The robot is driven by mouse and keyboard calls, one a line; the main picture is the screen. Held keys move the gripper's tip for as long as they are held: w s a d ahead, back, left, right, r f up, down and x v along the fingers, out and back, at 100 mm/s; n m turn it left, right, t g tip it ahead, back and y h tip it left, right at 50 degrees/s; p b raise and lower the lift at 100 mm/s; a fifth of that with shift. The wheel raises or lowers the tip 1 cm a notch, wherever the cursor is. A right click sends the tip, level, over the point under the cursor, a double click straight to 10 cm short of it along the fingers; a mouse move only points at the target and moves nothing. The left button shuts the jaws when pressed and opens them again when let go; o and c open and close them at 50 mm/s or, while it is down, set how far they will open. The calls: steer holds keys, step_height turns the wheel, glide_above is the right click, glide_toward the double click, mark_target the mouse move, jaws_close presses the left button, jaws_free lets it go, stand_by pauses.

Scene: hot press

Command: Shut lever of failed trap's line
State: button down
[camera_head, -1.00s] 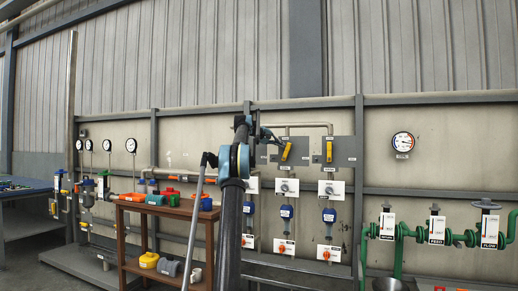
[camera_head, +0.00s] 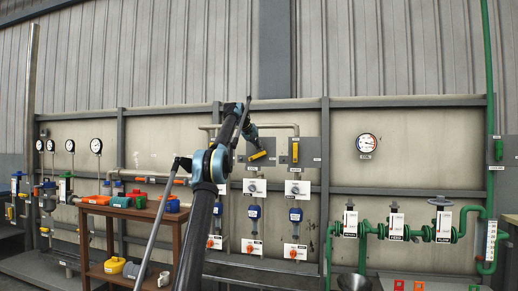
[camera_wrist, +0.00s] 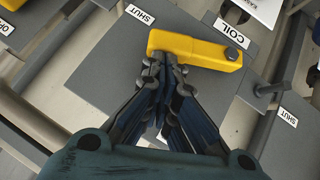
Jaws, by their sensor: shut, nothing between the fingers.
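Two yellow levers sit on grey plates in the head view. The left lever (camera_head: 260,156) is tilted near horizontal; the right lever (camera_head: 295,152) stands upright. In the wrist view, one yellow lever (camera_wrist: 195,50) lies across its plate, its bolt end near the COIL label (camera_wrist: 229,33). A SHUT label (camera_wrist: 139,14) is beyond its free end. My gripper (camera_wrist: 165,70) is shut and empty, its tips against or very close to the lever's lower edge near the free end; contact is unclear.
A short peg (camera_wrist: 270,88) stands out beside the lever's plate. A brown bench (camera_head: 120,212) with coloured parts stands left of my arm. Green pipework with valves (camera_head: 396,226) and a round gauge (camera_head: 366,143) are at the right.

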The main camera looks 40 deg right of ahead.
steer(key=s+f+m+t+y, duration=0.1)
steer(key=s+d+f+m+t+y, duration=0.1)
steer(key=t, duration=0.1)
steer(key=shift+d+f+y, duration=0.1)
steer(key=shift+f+y, duration=0.2)
steer(key=shift+f, duration=0.05)
stand_by(0.6)
